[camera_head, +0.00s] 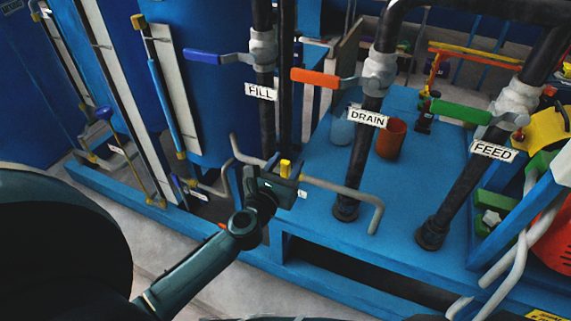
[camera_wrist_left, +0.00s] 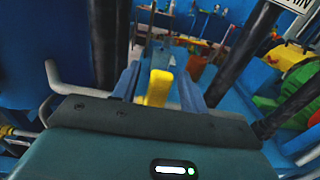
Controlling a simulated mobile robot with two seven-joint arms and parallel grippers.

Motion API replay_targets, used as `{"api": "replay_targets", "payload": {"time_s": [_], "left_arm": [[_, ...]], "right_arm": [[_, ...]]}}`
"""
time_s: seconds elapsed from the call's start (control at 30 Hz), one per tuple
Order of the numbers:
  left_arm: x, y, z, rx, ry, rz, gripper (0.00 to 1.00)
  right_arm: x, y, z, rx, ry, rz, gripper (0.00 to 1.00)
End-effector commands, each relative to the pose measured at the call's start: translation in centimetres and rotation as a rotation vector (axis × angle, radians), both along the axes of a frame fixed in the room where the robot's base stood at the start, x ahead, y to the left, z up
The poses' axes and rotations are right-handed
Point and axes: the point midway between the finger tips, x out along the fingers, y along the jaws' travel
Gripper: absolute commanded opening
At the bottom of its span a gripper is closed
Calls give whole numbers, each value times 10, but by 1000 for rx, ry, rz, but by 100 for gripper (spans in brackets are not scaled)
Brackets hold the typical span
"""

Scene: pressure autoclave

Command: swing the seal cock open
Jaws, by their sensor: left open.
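A small yellow handle (camera_head: 285,168) stands at a grey bent pipe (camera_head: 340,188) low in front of the blue tank; no seal label is readable, but it looks like the seal cock. My left gripper (camera_head: 272,178) is at this handle, with its arm reaching up from the lower left. In the left wrist view the yellow handle (camera_wrist_left: 159,88) rises between the two open blue-grey fingers (camera_wrist_left: 160,82). Gaps show beside it, and I cannot tell whether either finger touches it. The handle's base is hidden behind the gripper body. My right gripper is out of view.
Dark pipes carry a blue FILL lever (camera_head: 202,56), an orange DRAIN lever (camera_head: 315,77) and a green FEED lever (camera_head: 460,111). A brown cup (camera_head: 391,138) stands on the blue platform (camera_head: 300,243). The FILL pipe rises close behind my left gripper.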

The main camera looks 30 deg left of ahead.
Motion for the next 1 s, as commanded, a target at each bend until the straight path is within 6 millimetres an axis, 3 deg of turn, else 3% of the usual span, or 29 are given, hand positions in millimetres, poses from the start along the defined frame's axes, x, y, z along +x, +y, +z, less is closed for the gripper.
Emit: {"api": "replay_targets", "payload": {"time_s": [0.1, 0.63, 1.0], "left_arm": [[0, 0, 0, 0, 0, 0, 44], [0, 0, 0, 0, 0, 0, 0], [-1, -1, 0, 4, 0, 0, 0]], "right_arm": [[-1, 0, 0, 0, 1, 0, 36], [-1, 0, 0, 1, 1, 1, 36], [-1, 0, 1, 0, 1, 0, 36]]}}
